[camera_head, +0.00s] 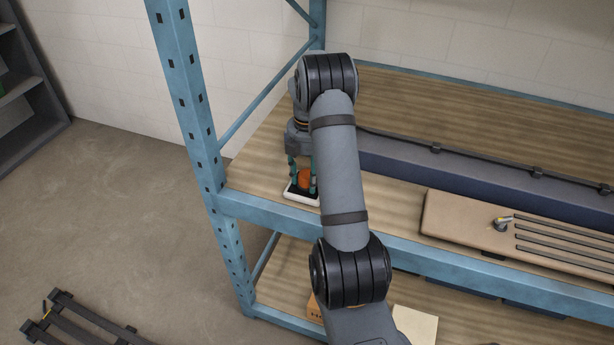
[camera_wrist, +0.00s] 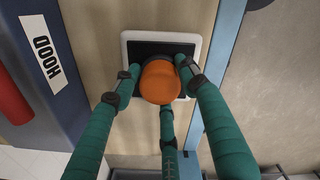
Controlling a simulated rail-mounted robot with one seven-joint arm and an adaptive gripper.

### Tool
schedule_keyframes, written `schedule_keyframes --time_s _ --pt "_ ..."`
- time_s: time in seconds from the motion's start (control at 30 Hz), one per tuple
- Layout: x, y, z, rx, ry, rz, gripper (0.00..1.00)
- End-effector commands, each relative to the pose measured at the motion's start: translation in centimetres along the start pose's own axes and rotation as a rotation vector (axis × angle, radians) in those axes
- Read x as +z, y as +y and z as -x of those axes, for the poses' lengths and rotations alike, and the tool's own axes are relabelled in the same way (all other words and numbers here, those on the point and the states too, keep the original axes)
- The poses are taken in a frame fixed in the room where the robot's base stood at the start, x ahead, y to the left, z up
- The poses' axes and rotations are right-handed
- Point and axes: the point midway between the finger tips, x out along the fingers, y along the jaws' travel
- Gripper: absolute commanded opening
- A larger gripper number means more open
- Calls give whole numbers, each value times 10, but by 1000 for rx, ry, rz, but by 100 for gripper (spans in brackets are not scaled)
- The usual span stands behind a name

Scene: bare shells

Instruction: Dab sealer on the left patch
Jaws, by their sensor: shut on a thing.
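My gripper (camera_wrist: 158,82) has green fingers closed around a rounded orange piece (camera_wrist: 160,82), which I take to be the sealer dauber. In the head view the fingers and the orange piece (camera_head: 305,178) show low over the shelf's left end. Directly below is a white-rimmed black square (camera_wrist: 127,42), whose white rim also shows in the head view (camera_head: 300,196). I cannot tell whether this is the left patch or a pad, nor whether the orange piece touches it. The fingers and orange piece hide much of its middle. No other patch is clearly recognisable.
A long dark blue block (camera_head: 430,169), labelled HOOD in the wrist view (camera_wrist: 43,50), lies along the shelf. A tan board (camera_head: 465,222) with dark strips and a small grey-yellow item (camera_head: 503,223) is at right. A blue rack post (camera_head: 190,95) stands close at left.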

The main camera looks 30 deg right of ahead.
Motion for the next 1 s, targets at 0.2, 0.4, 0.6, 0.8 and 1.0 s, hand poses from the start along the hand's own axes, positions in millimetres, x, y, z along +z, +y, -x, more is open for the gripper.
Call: schedule_keyframes --time_s 0.2,0.4,0.6,0.8,1.0 --pt "0 0 17 -2 0 0 22" --pt "0 0 35 -1 0 -1 22" --pt "0 0 53 0 0 -1 22" --pt "0 0 69 0 0 0 22" --pt "0 0 70 -1 0 0 22"
